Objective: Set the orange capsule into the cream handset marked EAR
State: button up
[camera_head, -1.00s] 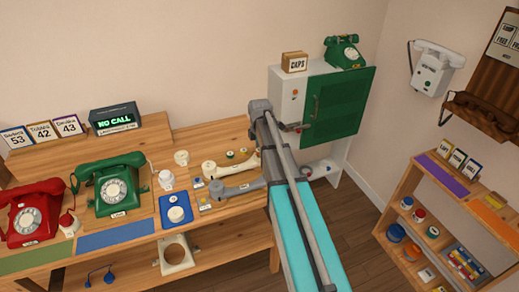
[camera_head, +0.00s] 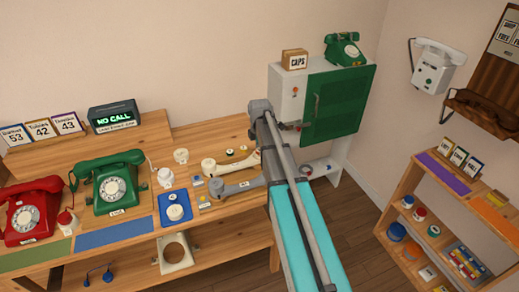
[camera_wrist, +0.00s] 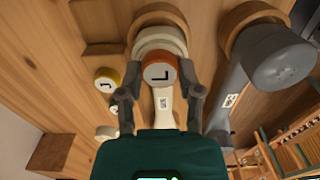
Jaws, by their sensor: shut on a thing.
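In the wrist view an orange capsule (camera_wrist: 158,73) with a white face marked L sits between the fingertips of my gripper (camera_wrist: 160,80), which is shut on it. Directly behind it is the round end of a cream handset (camera_wrist: 158,42), whose handle runs down between the fingers. The capsule overlaps the lower edge of that end; I cannot tell whether they touch. In the head view the cream handset (camera_head: 230,161) lies on the bench; my arm hides the gripper and capsule. No EAR marking is readable.
A grey handset (camera_wrist: 280,62) lies close on the right, also visible in the head view (camera_head: 237,187). A yellow capsule (camera_wrist: 106,80) marked J stands to the left, with other small capsules below it. A blue tray (camera_head: 176,209) lies left of the handsets.

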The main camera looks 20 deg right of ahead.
jog(key=o, duration=1.1)
jog(key=shift+r, duration=0.1)
notch_tip(320, 180, up, 7)
jog(key=p, duration=0.7)
jog(key=s+a, duration=0.2)
jog(key=a, duration=0.4)
jog(key=s+a+r+p, duration=0.1)
jog(key=s+a, duration=0.1)
jog(key=a, duration=0.5)
jog(key=s+a+r+p, duration=0.1)
jog(key=s+a, duration=0.1)
jog(key=a, duration=0.4)
jog(key=shift+s+a+r, duration=0.1)
jog(key=shift+s+a, duration=0.05)
jog(key=shift+s, duration=0.1)
jog(key=shift+s+d+m, duration=0.8)
jog(key=shift+s+m, duration=1.75)
jog(key=shift+m, duration=0.45)
jog(key=shift+s+d+m, duration=0.85)
jog(key=shift+s+m, duration=1.65)
jog(key=shift+m, duration=0.5)
jog(key=shift+s+d+m, duration=0.8)
jog(key=shift+s+m, duration=1.75)
jog(key=shift+m, duration=0.45)
